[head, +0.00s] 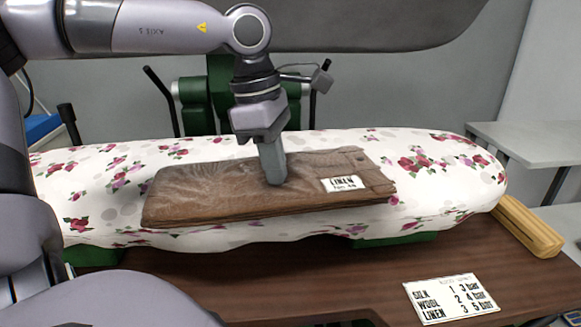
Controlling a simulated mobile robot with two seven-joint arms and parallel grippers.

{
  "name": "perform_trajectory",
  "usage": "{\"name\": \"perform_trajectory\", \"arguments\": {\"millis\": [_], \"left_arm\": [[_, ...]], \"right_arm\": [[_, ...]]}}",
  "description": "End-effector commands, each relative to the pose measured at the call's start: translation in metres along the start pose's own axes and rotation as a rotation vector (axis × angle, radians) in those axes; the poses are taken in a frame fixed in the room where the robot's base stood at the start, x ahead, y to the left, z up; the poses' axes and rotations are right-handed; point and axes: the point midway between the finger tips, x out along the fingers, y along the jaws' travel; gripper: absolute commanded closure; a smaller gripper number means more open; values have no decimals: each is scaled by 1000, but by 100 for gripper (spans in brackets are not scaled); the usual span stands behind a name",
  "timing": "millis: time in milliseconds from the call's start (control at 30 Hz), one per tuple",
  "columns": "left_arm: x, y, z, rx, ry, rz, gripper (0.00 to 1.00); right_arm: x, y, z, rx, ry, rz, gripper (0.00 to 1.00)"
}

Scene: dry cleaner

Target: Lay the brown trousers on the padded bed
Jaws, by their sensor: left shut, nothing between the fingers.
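The brown trousers (215,195) lie folded flat on the padded bed (450,185), which has a white cover with a floral print. A white label reading LINEN (345,184) is on the trousers near their right end. My left gripper (276,182) points down with its tips at the top of the trousers, near their middle. It is shut with nothing held; whether the tips press on the cloth is hard to tell. My right gripper is not in view.
A card (450,299) listing silk, wool and linen with bar values lies on the brown wooden table (300,285). A wooden block (527,227) sits at the bed's right end. A grey side table (530,143) stands at right. Green machine parts (195,105) rise behind the bed.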

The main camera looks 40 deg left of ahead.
Motion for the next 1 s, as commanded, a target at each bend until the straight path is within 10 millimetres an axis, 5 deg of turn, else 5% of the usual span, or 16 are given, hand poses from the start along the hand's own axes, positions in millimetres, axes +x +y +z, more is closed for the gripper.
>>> {"name": "perform_trajectory", "arguments": {"millis": [167,1000], "left_arm": [[7,-3,-16,-2,23,-21,100],[-12,-3,-19,-5,19,-13,100]], "right_arm": [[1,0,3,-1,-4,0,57],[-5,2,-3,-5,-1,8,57]]}}
